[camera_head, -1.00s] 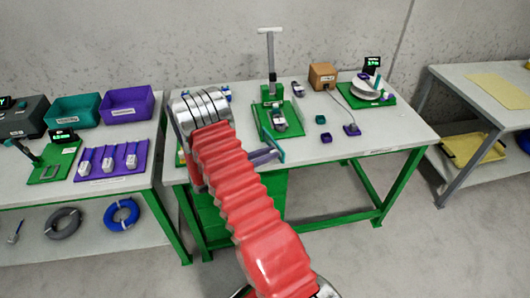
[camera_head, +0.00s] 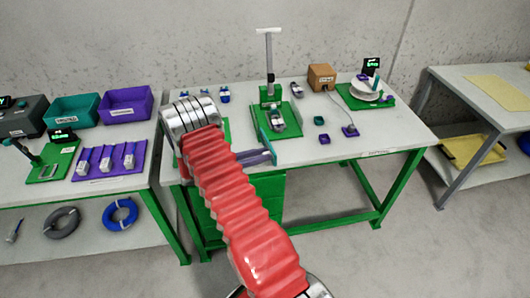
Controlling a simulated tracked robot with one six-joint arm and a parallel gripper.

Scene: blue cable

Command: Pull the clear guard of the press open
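The press (camera_head: 269,70) stands on a green base near the back middle of the centre table, with a tall column and a T-shaped handle on top. A dark and white part (camera_head: 276,119) sits on its base. The guard (camera_head: 263,136) shows as a thin teal-edged panel along the left side of the base, its near end standing out toward the front of the table. My gripper (camera_head: 268,156) reaches from behind my red arm to the guard's near end. Its grey-purple fingers overlap that end; whether they are closed on it is too small to tell.
A brown box (camera_head: 321,77) and a white reel on a green plate (camera_head: 365,90) stand to the right. Small teal (camera_head: 319,121) and purple (camera_head: 350,130) blocks lie nearer. The table front right is clear. My arm hides the table's left part.

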